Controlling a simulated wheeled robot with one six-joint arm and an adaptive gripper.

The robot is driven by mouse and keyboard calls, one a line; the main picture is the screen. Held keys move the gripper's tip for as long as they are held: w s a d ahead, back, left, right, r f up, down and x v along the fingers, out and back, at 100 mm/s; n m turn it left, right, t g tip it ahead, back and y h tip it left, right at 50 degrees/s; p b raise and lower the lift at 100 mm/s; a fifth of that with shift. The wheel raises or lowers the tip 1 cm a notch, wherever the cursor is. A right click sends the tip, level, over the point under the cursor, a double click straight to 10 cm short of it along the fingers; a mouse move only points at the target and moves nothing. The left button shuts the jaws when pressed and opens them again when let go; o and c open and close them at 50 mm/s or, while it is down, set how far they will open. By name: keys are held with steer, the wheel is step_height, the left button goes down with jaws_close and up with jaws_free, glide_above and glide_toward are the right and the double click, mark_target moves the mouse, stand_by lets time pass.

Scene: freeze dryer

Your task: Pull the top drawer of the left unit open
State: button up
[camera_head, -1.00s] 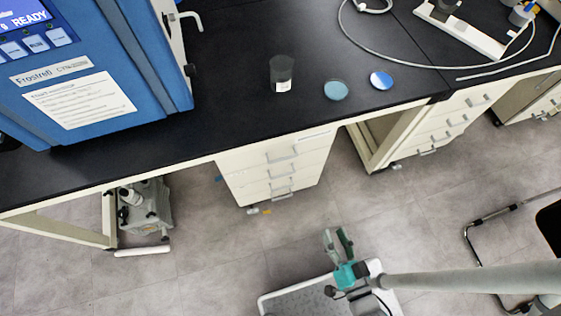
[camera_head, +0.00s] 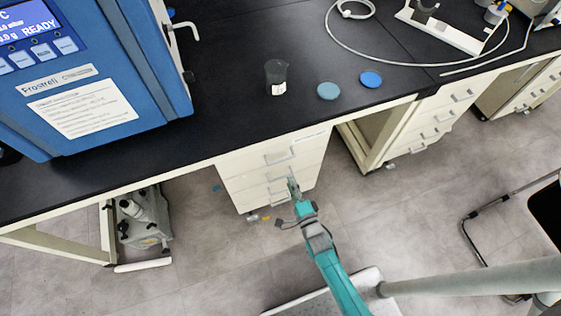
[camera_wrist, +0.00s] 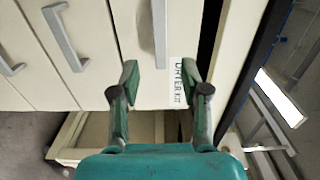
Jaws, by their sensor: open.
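The left unit (camera_head: 240,187) is a cream drawer cabinet under the black bench. Its top drawer (camera_head: 240,163) has a pale bar handle (camera_head: 279,157) and looks shut. In the wrist view the top drawer (camera_wrist: 133,50) appears turned sideways, with a "DRYER KIT" label (camera_wrist: 180,82) and its handle (camera_wrist: 160,30). My gripper (camera_head: 293,183) is in front of the drawer fronts, just below the top handle in the head view. In the wrist view my gripper (camera_wrist: 165,88) is open and empty. The handle lies ahead between the lines of the fingers, with no visible contact.
A blue freeze dryer (camera_head: 90,80) stands on the bench (camera_head: 225,40) at left. A dark beaker (camera_head: 276,75) and two discs, pale (camera_head: 328,91) and blue (camera_head: 370,79), sit above the drawers. A pump (camera_head: 145,218) stands under the bench. A chair (camera_head: 480,215) is at right.

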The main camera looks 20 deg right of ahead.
mark_target(282, 161)
steer(key=w, duration=1)
steer(key=shift+w, duration=0.35)
jaws_close()
